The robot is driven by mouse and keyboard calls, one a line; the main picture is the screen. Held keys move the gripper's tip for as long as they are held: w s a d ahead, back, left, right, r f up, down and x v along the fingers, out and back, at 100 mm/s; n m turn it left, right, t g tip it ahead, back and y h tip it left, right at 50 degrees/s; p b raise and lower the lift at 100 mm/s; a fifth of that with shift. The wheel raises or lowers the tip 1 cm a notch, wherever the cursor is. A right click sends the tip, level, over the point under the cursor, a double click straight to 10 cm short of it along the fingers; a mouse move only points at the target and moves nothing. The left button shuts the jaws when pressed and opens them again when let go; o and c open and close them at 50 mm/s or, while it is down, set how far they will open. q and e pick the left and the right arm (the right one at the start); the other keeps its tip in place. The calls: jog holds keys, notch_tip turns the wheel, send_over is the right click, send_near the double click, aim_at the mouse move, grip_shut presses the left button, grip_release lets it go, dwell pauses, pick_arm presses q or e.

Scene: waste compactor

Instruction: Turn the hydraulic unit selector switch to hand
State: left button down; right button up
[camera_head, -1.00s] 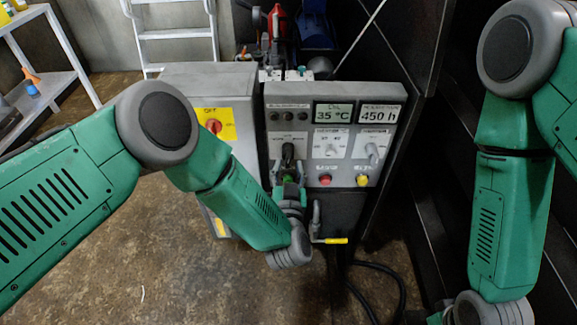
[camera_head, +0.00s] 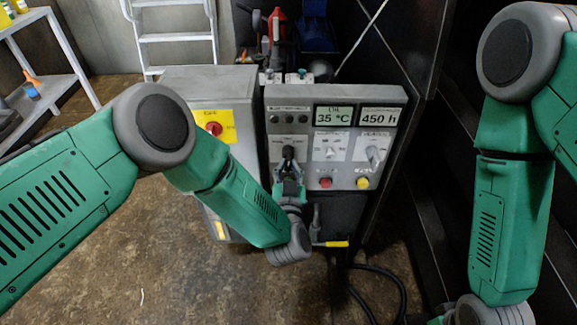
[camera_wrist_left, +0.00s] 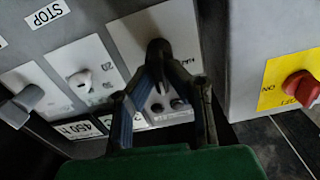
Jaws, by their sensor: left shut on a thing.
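The hydraulic unit selector switch is a black knob (camera_head: 288,152) on the left part of the grey control panel (camera_head: 395,135). It also shows in the left wrist view (camera_wrist_left: 158,48), on a light plate. My left gripper (camera_head: 288,165) reaches it from the front and below. In the left wrist view its two dark fingers (camera_wrist_left: 160,82) are on either side of the knob, shut on it. The fingers partly cover the knob and its labels, so its exact setting cannot be read. My right arm shows at the right, but its gripper is outside the view.
To the knob's right are a white switch (camera_head: 331,153), a grey selector (camera_head: 374,155), and a red (camera_head: 325,183) and a yellow button (camera_head: 363,183). A grey cabinet with a red rotary switch (camera_head: 213,129) stands left. A yellow-handled valve (camera_head: 337,244) sits below.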

pick_arm(q)
jog(key=n, duration=0.5)
jog(key=shift+f, duration=0.1)
jog(key=n, duration=0.4)
jog(key=shift+s+a+n, duration=0.1)
jog(key=shift+n, duration=0.3)
jog(key=shift+f, duration=0.1)
jog(key=c, duration=1.6)
grip_release()
jog(key=shift+s, duration=0.45)
jog(key=s, duration=1.1)
